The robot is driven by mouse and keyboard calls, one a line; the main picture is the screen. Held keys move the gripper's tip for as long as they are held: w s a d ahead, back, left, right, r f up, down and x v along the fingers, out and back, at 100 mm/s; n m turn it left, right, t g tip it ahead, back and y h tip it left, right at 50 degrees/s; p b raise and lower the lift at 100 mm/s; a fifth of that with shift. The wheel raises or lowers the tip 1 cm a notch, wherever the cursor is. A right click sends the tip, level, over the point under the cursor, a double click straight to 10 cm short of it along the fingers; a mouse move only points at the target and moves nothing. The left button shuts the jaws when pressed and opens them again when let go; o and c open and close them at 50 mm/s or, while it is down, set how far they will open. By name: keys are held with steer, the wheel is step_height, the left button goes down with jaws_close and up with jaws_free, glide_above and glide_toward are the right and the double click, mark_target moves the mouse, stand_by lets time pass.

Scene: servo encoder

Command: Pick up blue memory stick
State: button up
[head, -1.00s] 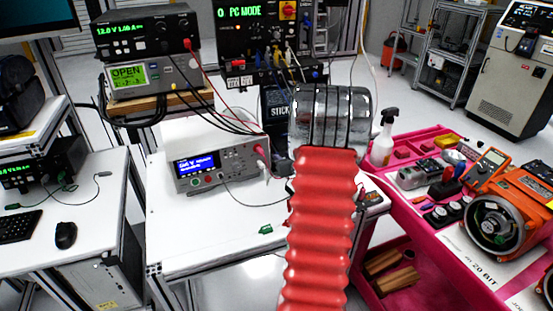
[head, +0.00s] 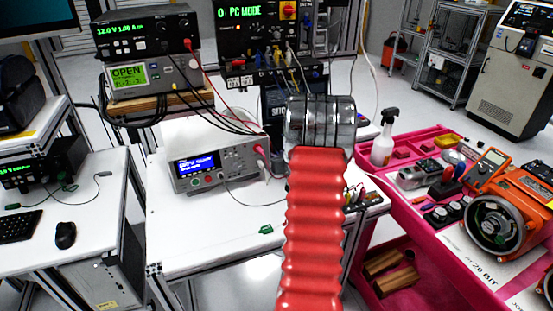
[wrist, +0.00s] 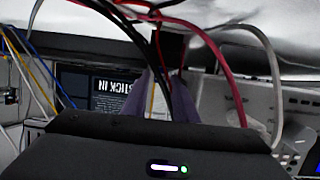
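I cannot make out the blue memory stick in either view. A dark panel with a "STICK" label (head: 279,112) stands behind my arm in the head view, partly covered by it. The same panel shows in the wrist view (wrist: 90,84) with its lettering upside down. My gripper (wrist: 160,100) shows in the wrist view as two pale purple fingers, apart, beyond the black housing. A narrow pale strip shows between them, and I cannot tell what it is. In the head view my arm hides the gripper.
A bench meter (head: 215,165) stands on the white table, left of my arm. A small green piece (head: 266,229) lies on clear tabletop. Cables (wrist: 215,50) hang close around the gripper. A pink cart (head: 405,200) with a spray bottle (head: 384,138) is at the right.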

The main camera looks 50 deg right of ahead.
steer(key=shift+c, duration=0.2)
jaws_close()
steer(key=shift+r, duration=0.15)
step_height(320, 180, up, 18)
stand_by(0.6)
stand_by(0.5)
